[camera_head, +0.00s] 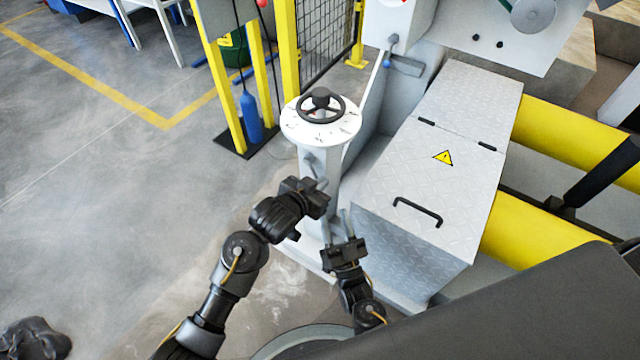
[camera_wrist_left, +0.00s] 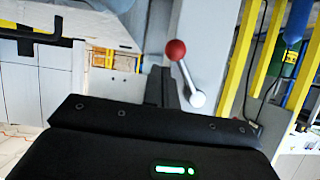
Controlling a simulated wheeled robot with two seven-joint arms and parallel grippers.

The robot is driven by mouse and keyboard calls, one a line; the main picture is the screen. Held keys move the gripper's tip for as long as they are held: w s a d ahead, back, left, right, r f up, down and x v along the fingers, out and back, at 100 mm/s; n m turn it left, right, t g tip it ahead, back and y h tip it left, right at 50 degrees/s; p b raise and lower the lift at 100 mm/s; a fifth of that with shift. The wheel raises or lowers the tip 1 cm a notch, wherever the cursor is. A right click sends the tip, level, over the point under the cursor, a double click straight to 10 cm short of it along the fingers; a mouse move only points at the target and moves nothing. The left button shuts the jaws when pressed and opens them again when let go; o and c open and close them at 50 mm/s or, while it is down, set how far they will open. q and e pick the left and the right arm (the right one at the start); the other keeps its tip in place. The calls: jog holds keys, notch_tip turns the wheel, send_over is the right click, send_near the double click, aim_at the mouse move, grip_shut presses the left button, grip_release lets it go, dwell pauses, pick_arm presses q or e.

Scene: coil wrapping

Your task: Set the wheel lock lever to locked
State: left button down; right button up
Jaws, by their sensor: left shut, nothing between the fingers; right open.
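A dark handwheel (camera_head: 320,105) sits on the round white top of a grey pedestal (camera_head: 308,240). In the left wrist view, a lever with a red ball knob (camera_wrist_left: 176,50) has a silver rod running down right to a pale pivot (camera_wrist_left: 197,99) in front of the pedestal column. I cannot make the lever out in the head view. My left gripper (camera_head: 319,182) is shut and empty beside the pedestal, below the wheel; its fingers (camera_wrist_left: 162,86) show just left of the rod, and contact cannot be told. My right gripper (camera_head: 341,222) is open and lower, near the pedestal's base.
A grey cabinet with a black handle (camera_head: 418,212) and a warning label stands right of the pedestal. Yellow rollers (camera_head: 540,245) lie beyond it. A yellow-framed fence and a blue bottle (camera_head: 251,117) stand behind. The floor at left is mostly clear.

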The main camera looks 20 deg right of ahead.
jog(key=s+d+r+n, duration=0.1)
jog(key=s+d+r, duration=0.1)
jog(key=r, duration=0.8)
jog(key=s+d+r+n, duration=0.1)
jog(key=s+d+r, duration=0.1)
jog(key=r, duration=0.7)
jog(key=s+a+r+n+g+y, duration=0.5)
jog(key=a+n+y, duration=0.2)
jog(key=a+y, duration=0.3)
jog(key=shift+s+r+n+y, duration=0.3)
jog(key=shift+y, duration=0.3)
